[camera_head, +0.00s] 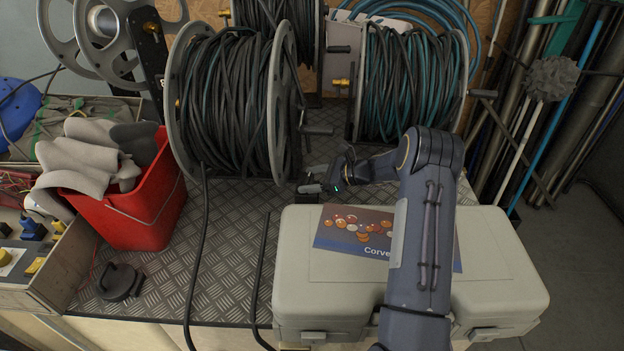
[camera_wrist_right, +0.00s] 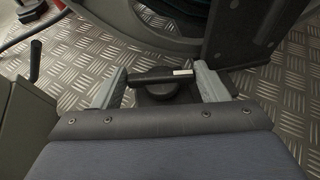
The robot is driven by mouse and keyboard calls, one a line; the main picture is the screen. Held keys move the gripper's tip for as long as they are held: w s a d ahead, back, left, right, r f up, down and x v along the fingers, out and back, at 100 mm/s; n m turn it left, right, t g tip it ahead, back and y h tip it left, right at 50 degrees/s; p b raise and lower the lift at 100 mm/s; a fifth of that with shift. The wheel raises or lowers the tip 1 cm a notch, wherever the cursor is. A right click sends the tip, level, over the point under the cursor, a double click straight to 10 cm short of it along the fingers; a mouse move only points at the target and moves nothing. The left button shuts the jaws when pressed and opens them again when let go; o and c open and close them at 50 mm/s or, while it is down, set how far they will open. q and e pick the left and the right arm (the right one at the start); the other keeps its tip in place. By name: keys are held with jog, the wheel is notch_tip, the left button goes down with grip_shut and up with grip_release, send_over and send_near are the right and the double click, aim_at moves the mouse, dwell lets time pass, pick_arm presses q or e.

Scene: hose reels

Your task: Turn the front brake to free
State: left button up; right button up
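A black brake-like knob (camera_wrist_right: 157,92) with a bar handle (camera_wrist_right: 163,75) bearing a white mark sits on the diamond-plate bench top in the right wrist view. My right gripper (camera_wrist_right: 160,78) has its two grey fingers spread, one near each end of the bar; I cannot tell if they touch it. In the head view my right gripper (camera_head: 325,186) is low, just right of the front left reel (camera_head: 232,105), and mostly hides the knob. A similar black round knob (camera_head: 119,282) stands at the bench's front left. My left gripper is not in view.
A grey case (camera_head: 500,265) with a picture sheet lies under my right forearm. A second hose reel (camera_head: 410,85) stands behind it. A red tub (camera_head: 150,205) with gloves stands left. Crank handles (camera_head: 318,130) stick out near my gripper. A loose black hose crosses the bench.

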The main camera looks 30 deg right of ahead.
jog(key=shift+c, duration=0.8)
jog(key=shift+w+d+n+g+y+b, duration=0.1)
jog(key=shift+n+g+y+b, duration=0.1)
jog(key=shift+n+g+y, duration=0.25)
jog(key=shift+w+n+g+y+b, duration=0.15)
jog(key=shift+n+g+y, duration=0.2)
jog(key=shift+n, duration=0.2)
jog(key=shift+n+g+y, duration=0.3)
jog(key=shift+n+g, duration=0.2)
jog(key=shift+n, duration=0.1)
jog(key=shift+r, duration=0.1)
jog(key=o, duration=1)
jog(key=shift+s, duration=0.1)
jog(key=v, duration=0.7)
jog(key=shift+d+b, duration=0.3)
jog(key=shift+d, duration=0.1)
jog(key=shift+s+r, duration=0.1)
jog(key=shift+s, duration=0.05)
